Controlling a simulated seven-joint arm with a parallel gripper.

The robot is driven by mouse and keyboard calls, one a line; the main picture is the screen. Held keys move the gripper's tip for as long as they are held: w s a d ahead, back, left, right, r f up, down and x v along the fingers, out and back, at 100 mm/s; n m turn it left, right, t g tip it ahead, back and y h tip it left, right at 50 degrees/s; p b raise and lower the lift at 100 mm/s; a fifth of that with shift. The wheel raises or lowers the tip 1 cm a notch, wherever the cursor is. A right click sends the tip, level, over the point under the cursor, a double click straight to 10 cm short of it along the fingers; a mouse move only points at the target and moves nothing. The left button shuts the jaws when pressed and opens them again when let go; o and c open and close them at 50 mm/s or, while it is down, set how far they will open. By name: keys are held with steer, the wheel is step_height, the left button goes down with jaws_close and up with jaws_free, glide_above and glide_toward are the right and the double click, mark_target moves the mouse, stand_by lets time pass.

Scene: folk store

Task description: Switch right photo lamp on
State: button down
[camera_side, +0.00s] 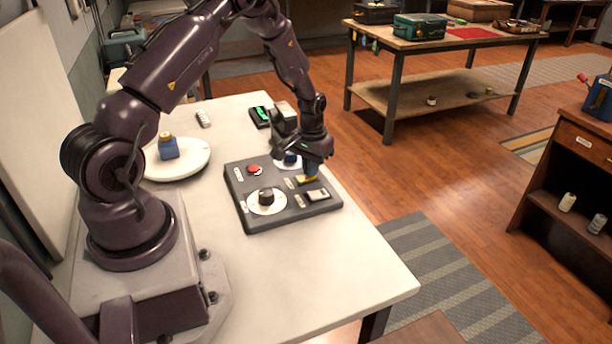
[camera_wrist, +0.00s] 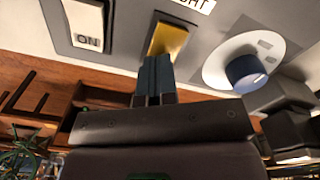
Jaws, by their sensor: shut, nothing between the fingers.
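A dark grey control panel (camera_side: 248,215) lies on the white table. Its gold rocker switch (camera_side: 306,180) sits beside a white rocker switch (camera_side: 317,195). In the wrist view the gold switch (camera_wrist: 172,38) is under a label ending in "GHT", and the white switch (camera_wrist: 86,22) reads "ON". My gripper (camera_side: 311,174) points down at the gold switch. Its blue fingertips (camera_wrist: 155,68) are shut and empty, overlapping the switch's near edge; I cannot tell if they touch it. The photo lamp itself is not identifiable.
The panel also holds a red button (camera_side: 254,169), a black knob (camera_side: 266,196) and a blue knob (camera_side: 290,159), close beside my gripper. The table's front is clear.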

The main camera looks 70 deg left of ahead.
steer(key=shift+f, duration=0.15)
steer(key=shift+r, duration=3.55)
